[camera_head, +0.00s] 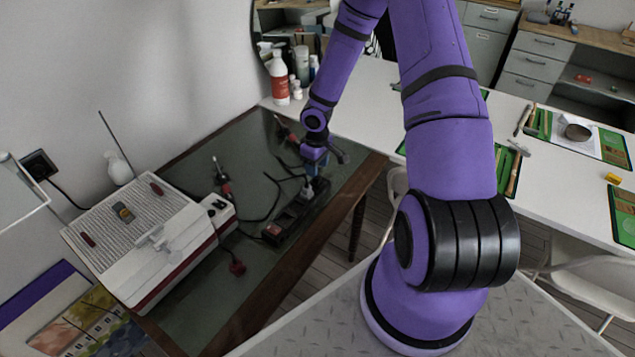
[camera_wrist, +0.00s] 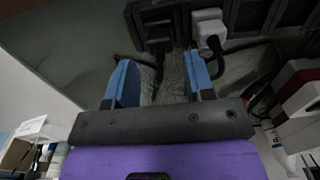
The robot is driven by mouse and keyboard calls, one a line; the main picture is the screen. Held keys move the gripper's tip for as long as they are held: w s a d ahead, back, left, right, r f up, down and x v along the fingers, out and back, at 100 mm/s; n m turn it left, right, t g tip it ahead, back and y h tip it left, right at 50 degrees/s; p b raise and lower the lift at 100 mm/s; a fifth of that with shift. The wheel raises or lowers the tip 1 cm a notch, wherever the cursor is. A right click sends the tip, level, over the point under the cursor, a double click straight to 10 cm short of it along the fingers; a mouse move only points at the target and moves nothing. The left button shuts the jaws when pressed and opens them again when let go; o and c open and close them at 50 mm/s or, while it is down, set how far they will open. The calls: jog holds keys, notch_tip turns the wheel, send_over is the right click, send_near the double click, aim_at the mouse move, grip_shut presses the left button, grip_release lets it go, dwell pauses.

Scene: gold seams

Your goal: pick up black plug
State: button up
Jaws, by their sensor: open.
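In the wrist view a black plug (camera_wrist: 158,42) sits at the edge of a black power strip (camera_wrist: 178,12), its cord running down between my fingers. My gripper (camera_wrist: 160,72) is open, with its two blue fingers either side of that cord, and nothing is held. The plug lies just beyond the fingertips, roughly centred between them. In the head view my gripper (camera_head: 319,168) is low over the far end of the power strip (camera_head: 285,222). The black plug cannot be made out there.
A white plug (camera_wrist: 208,28) sits close right of the black plug in the wrist view. Loose black cords lie near the strip.

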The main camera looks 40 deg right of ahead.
jog(key=shift+s+f, duration=0.1)
jog(key=shift+f, duration=2.5)
grip_shut()
notch_tip(320, 180, up, 15)
